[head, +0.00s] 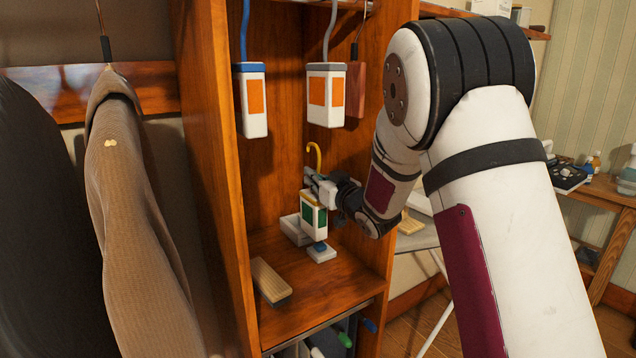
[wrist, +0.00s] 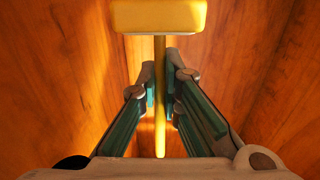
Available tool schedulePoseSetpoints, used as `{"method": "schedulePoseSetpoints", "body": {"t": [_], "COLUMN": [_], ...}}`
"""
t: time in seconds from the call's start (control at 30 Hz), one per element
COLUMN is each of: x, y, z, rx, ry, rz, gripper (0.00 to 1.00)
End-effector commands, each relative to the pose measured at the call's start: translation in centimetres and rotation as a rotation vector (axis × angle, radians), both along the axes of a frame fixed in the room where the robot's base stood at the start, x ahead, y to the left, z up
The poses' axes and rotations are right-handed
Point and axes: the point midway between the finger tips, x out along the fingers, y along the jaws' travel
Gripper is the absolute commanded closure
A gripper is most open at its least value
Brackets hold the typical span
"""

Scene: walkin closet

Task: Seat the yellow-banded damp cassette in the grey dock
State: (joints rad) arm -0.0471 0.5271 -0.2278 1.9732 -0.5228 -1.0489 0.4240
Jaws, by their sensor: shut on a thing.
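The yellow-banded cassette (head: 313,221) is white with green side panels and a yellow hook on top. It hangs upright low in the wooden cupboard. My gripper (head: 314,182) is shut on its yellow stem; in the wrist view the stem (wrist: 160,110) runs between the fingers, below the yellow band (wrist: 160,16). A light grey open-topped block (head: 292,230), which looks like the grey dock, stands just behind and left of the cassette and is partly hidden by it. I cannot tell whether the cassette touches it.
A small pale block with a blue top (head: 320,248) sits just below the cassette. A wooden brush-like block (head: 270,280) lies in front. A blue-banded cassette (head: 254,105) and a grey-banded one (head: 326,98) hang above, beside a red-brown block (head: 356,88). Cupboard walls flank my gripper.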

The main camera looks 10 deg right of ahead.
Motion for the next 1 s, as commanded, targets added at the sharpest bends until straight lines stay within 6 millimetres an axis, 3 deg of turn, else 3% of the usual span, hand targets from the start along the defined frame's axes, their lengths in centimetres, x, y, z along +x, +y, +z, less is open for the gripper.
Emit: {"method": "schedulePoseSetpoints", "body": {"t": [1.0], "x": [6.1], "y": [2.0], "z": [0.0], "rx": [0.001], "ry": [-0.003], "rz": [0.0], "gripper": [1.0]}}
